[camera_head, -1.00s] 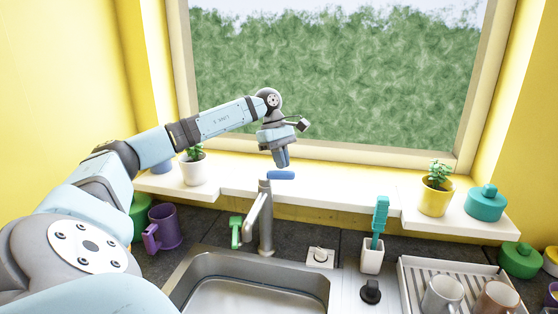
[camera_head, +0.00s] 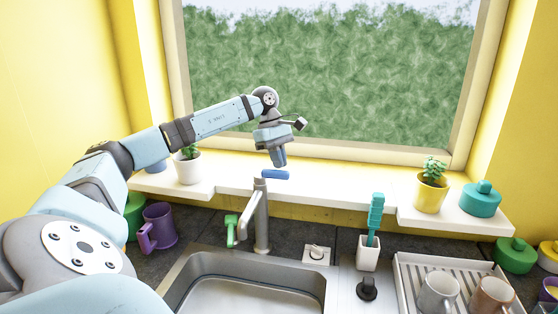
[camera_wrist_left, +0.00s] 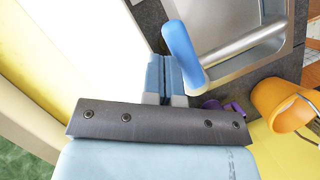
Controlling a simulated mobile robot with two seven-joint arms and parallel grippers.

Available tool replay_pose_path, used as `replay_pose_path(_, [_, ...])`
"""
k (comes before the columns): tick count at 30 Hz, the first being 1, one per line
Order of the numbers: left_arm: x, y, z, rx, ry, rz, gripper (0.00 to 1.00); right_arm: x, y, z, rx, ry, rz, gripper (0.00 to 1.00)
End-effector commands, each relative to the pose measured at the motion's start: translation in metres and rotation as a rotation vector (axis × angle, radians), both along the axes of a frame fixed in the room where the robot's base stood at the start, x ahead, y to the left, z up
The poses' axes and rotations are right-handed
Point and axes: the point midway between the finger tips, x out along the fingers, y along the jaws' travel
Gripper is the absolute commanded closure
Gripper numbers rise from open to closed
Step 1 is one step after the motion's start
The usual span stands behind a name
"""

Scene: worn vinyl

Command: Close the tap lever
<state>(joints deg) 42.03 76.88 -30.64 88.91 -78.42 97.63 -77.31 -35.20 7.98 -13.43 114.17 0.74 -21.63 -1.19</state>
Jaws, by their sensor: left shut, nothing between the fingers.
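The tap (camera_head: 261,220) is a grey metal post with a spout at the back edge of the sink. Its blue lever (camera_head: 275,174) sits at the top and points to the right in the head view. My left gripper (camera_head: 280,163) is shut and empty, pointing down just above and behind the lever. In the left wrist view the lever (camera_wrist_left: 182,58) is beside the shut fingertips (camera_wrist_left: 164,62), on their right. I cannot tell whether they touch. The spout (camera_wrist_left: 245,44) runs out over the sink there. My right gripper is not in view.
The sink basin (camera_head: 250,290) lies in front of the tap. A green-handled item (camera_head: 232,230) and a purple mug (camera_head: 158,228) stand to its left. A brush holder (camera_head: 369,254) and dish rack (camera_head: 408,276) are right. Plants line the sill (camera_head: 320,188) below the window.

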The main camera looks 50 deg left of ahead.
Motion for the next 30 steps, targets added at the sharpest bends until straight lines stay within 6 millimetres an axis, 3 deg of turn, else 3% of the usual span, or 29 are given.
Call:
replay_pose_path(19, [-0.013, 0.012, 0.005, 0.001, 0.001, 0.001, 1.00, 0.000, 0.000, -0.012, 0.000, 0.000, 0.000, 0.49])
replay_pose_path(23, [-0.013, 0.018, 0.023, 0.000, -0.004, 0.001, 1.00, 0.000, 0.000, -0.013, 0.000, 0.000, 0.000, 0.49])
replay_pose_path(30, [-0.012, 0.037, 0.077, -0.003, -0.007, 0.001, 1.00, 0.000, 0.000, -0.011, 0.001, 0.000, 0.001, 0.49])
